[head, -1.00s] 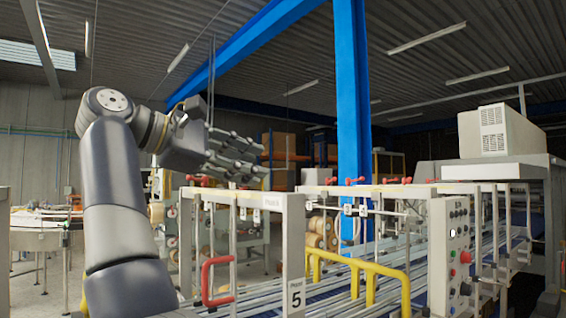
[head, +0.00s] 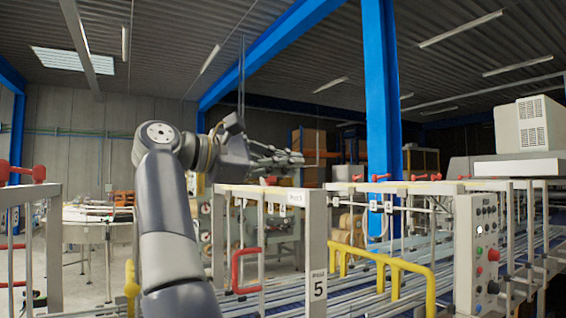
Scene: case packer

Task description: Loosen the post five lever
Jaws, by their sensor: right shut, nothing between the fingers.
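My left gripper is not in view.
More red levers (head: 380,178) line the rail to the right. A red hoop handle (head: 246,270) and yellow guard rails (head: 385,265) stand around the post. A control panel (head: 485,250) is at the right. Another frame with red levers (head: 27,172) stands at far left.

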